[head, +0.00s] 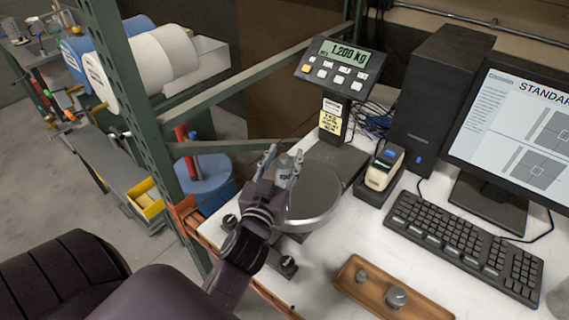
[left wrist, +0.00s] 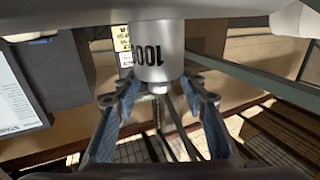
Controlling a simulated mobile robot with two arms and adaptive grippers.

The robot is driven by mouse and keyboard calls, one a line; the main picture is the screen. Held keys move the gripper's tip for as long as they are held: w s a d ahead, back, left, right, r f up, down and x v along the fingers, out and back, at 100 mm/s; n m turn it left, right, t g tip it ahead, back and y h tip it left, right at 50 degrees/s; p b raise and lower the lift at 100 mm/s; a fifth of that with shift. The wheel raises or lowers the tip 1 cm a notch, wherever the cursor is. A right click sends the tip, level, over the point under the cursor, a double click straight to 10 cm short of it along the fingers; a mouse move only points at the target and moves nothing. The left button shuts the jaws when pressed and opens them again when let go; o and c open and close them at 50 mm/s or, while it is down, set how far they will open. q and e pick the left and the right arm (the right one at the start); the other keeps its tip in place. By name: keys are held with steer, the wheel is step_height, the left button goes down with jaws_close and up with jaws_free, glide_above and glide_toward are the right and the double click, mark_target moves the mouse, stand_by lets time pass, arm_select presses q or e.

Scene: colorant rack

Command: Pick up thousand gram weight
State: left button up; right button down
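The thousand gram weight (left wrist: 158,55) is a silver cylinder with dark digits and a small knob. In the left wrist view it appears upside down, at top centre. In the head view it (head: 285,176) is mostly hidden by my left gripper, over the round pan (head: 318,196) of the scale. My left gripper (head: 282,158) is at the weight. In the left wrist view its blue-padded fingers (left wrist: 160,96) are spread, one on each side of the knob, with gaps visible. My right gripper is not in view.
A brown tray (head: 425,312) with two smaller weights (head: 396,296) lies at the front. A green rack post (head: 130,85) stands left.

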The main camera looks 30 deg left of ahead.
arm_select(q)
jaws_close()
stand_by(0.3)
steer(key=shift+w+r, duration=0.1)
steer(key=shift+r, duration=0.15)
